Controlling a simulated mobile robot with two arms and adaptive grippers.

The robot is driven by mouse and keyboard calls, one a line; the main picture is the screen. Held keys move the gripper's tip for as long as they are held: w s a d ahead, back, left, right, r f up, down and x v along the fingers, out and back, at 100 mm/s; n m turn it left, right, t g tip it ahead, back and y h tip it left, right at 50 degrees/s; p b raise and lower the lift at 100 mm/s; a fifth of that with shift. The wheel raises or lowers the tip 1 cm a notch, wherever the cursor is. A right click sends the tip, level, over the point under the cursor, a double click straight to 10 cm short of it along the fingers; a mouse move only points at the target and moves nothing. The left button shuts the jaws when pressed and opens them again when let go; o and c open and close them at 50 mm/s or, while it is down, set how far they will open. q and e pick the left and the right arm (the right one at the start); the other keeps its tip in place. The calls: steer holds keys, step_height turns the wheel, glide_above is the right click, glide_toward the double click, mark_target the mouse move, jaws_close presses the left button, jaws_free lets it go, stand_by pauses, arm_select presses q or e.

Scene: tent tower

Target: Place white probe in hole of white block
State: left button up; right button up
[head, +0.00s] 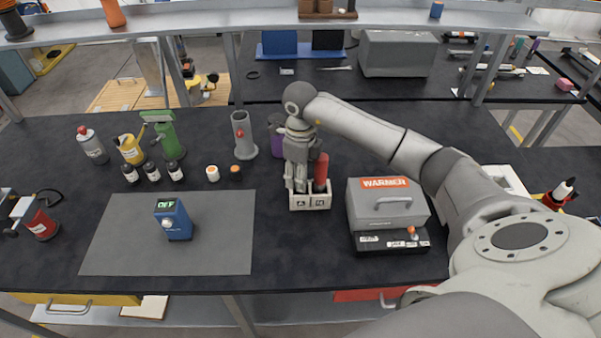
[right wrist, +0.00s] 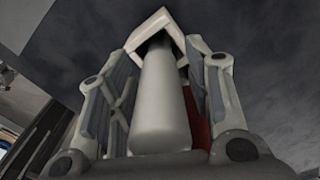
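The white block (head: 310,202) stands on the black table, with two dark marks on its front. A red probe (head: 321,169) stands upright in its right side; a strip of the red probe also shows in the right wrist view (right wrist: 190,108). My right gripper (head: 297,184) points down over the block's left side. Its fingers are closed around the white probe (right wrist: 160,100). The probe's far end meets the dark opening of the block (right wrist: 150,25); how deep it sits is hidden. In the head view the fingers mostly cover the probe. My left gripper is not in view.
A grey box marked WARMER (head: 386,204) stands close to the right of the block. A purple container (head: 277,135) and a grey holder (head: 243,136) stand behind and left. A blue device (head: 173,219) sits on a grey mat (head: 115,240). Table in front of the block is clear.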

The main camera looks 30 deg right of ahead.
steer(key=shift+r, duration=0.4)
step_height(320, 180, up, 10)
steer(key=b, duration=0.3)
steer(key=shift+r, duration=0.25)
steer(key=shift+r+b, duration=0.3)
steer(key=shift+r, duration=0.2)
